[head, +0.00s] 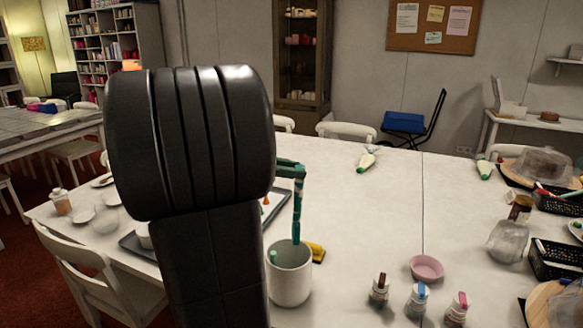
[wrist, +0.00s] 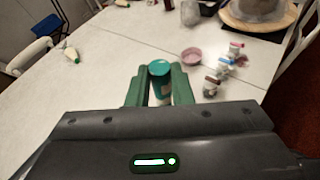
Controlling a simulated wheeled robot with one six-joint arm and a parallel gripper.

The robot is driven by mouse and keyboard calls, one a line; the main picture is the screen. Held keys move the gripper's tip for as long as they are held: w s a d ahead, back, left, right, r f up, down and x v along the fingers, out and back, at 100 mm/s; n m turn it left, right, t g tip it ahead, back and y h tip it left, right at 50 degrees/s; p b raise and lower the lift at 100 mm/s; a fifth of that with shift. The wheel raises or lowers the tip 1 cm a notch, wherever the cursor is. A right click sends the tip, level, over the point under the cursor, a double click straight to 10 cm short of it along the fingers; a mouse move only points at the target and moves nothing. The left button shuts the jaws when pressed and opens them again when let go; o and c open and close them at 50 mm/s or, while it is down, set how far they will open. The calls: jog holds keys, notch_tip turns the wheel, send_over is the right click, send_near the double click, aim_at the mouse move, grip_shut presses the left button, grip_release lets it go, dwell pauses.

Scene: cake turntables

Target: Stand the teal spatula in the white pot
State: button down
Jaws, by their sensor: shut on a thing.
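My gripper (head: 291,168) shows in the head view at the right of my dark arm, above the white pot. Its green fingers are shut on the teal spatula (head: 298,205), which hangs nearly upright. The spatula's lower end meets the mouth of the white pot (head: 290,284) in the picture; I cannot tell how far inside it is. Another teal piece (head: 272,257) shows at the pot's left inner side. In the wrist view a teal end of the spatula (wrist: 160,69) sits between the fingers (wrist: 159,80). The pot is not clearly seen there.
A yellow object (head: 317,252) lies just behind the pot. A pink bowl (head: 426,268) and several small bottles (head: 418,298) stand to its right. A dark tray (head: 136,246) is partly hidden behind my arm. The table's far middle is mostly clear.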

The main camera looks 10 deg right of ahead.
notch_tip(320, 180, down, 9)
jog(key=b, duration=0.4)
jog(key=shift+r, duration=0.2)
dwell(0.3)
jog(key=c, duration=1.2)
grip_release()
jog(key=shift+a, duration=0.1)
jog(key=p+v, duration=0.1)
jog(key=v, duration=1.2)
jog(key=shift+s+a, duration=0.15)
jog(key=shift+a, duration=0.15)
jog(key=shift+d, duration=0.15)
